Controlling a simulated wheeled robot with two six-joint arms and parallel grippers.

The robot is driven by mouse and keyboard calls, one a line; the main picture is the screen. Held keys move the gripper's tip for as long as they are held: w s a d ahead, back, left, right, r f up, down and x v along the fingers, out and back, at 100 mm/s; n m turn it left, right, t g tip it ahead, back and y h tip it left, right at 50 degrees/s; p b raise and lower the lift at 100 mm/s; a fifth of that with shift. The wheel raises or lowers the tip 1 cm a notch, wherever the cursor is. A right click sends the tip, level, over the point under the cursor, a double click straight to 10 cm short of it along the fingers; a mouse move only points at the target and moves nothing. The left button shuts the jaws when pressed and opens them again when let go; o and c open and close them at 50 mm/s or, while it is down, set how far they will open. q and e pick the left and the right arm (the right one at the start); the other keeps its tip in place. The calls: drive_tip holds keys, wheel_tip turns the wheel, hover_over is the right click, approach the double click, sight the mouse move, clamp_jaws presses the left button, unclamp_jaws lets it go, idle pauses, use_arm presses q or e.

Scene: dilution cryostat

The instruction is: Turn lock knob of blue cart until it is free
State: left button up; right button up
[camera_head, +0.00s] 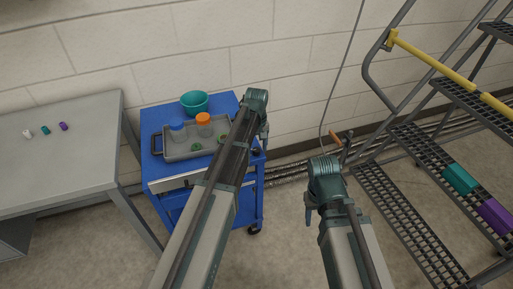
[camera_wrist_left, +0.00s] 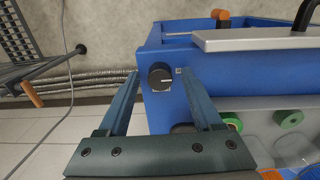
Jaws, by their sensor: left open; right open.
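The blue cart (camera_head: 254,190) stands by the wall, with a grey tray on its top. In the left wrist view its blue side panel (camera_wrist_left: 158,117) faces me. The round black lock knob (camera_wrist_left: 160,77) with a light pointer line sits on that panel. My left gripper (camera_wrist_left: 159,74) is open, with one finger on each side of the knob; I cannot tell whether either finger touches it. In the head view my left gripper (camera_head: 262,140) is at the cart's right side. My right gripper (camera_head: 309,216) is open and empty over the floor right of the cart.
A grey table (camera_head: 60,150) with small coloured pieces stands left of the cart. The grey tray (camera_head: 180,153) holds orange- and blue-lidded containers; a teal bowl (camera_head: 194,102) is behind it. Metal stairs (camera_head: 400,210) with a yellow rail are at right. Pipes run along the wall.

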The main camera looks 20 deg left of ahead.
sight(257, 149)
use_arm(q)
wheel_tip(257, 149, up, 14)
drive_tip(key=p, duration=1.3)
drive_tip(key=shift+p, duration=0.4)
drive_tip(key=shift+f, duration=0.15)
drive_tip(key=s+d+m, duration=0.5)
drive_tip(key=s+d, duration=0.1)
drive_tip(key=s, duration=0.6)
drive_tip(key=s+d+m+y, duration=0.1)
drive_tip(key=s+d+m, duration=0.4)
drive_tip(key=s, duration=0.6)
drive_tip(key=shift+s+d+r+m+p, duration=0.35)
drive_tip(key=shift+s+d+r+m, duration=0.1)
drive_tip(key=shift+d, duration=0.45)
